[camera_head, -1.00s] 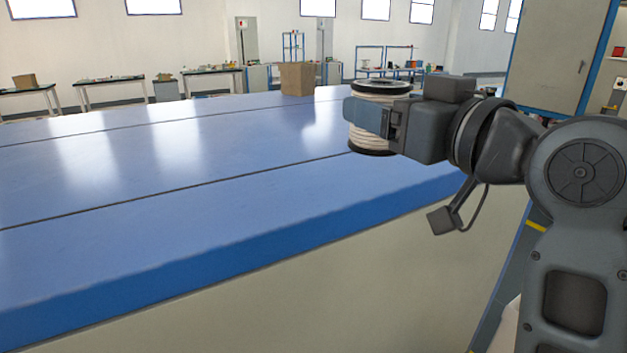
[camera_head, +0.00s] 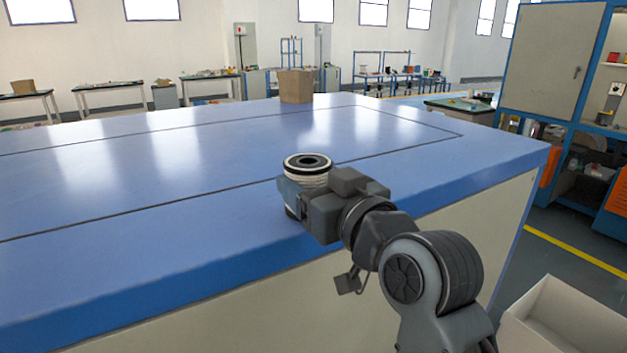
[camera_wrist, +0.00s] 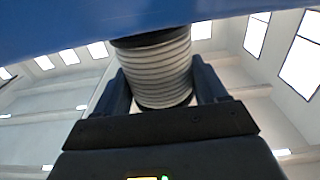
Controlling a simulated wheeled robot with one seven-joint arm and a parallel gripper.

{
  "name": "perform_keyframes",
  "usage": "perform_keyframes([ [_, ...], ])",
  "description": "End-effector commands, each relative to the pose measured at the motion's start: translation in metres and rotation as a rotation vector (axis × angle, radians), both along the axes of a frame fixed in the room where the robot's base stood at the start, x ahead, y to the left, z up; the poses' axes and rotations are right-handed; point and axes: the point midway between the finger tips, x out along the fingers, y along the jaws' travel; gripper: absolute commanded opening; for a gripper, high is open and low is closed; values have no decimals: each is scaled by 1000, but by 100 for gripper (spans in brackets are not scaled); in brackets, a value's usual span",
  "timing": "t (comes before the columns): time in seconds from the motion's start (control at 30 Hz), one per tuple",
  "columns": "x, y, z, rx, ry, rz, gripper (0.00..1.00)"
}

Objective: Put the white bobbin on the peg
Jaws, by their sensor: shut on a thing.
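The white bobbin (camera_head: 306,175), with black end flanges and a dark centre hole on top, is held upright between the fingers of my gripper (camera_head: 303,192). It is over the near edge of the blue table (camera_head: 130,215) in the head view; I cannot tell whether it touches the table. In the wrist view the bobbin's ribbed pale winding (camera_wrist: 158,72) sits between the two dark fingers of my gripper (camera_wrist: 160,85), one on each side. I see no peg that I can make out clearly in either view.
A cardboard box (camera_head: 296,86) stands at the far side of the table. The tabletop is otherwise bare. A tall cabinet (camera_head: 552,60) and shelves stand at the right. A pale open bin (camera_head: 565,318) is on the floor at lower right.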

Motion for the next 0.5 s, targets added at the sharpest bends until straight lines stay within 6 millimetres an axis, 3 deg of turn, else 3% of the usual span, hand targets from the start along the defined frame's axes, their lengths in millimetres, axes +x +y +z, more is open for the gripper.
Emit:
perform_keyframes([
  [0.3,0,0,-3,1,-1,0,37],
  [0.33,0,0,-4,0,0,0,72],
  [0.5,0,0,-3,0,0,0,89],
])
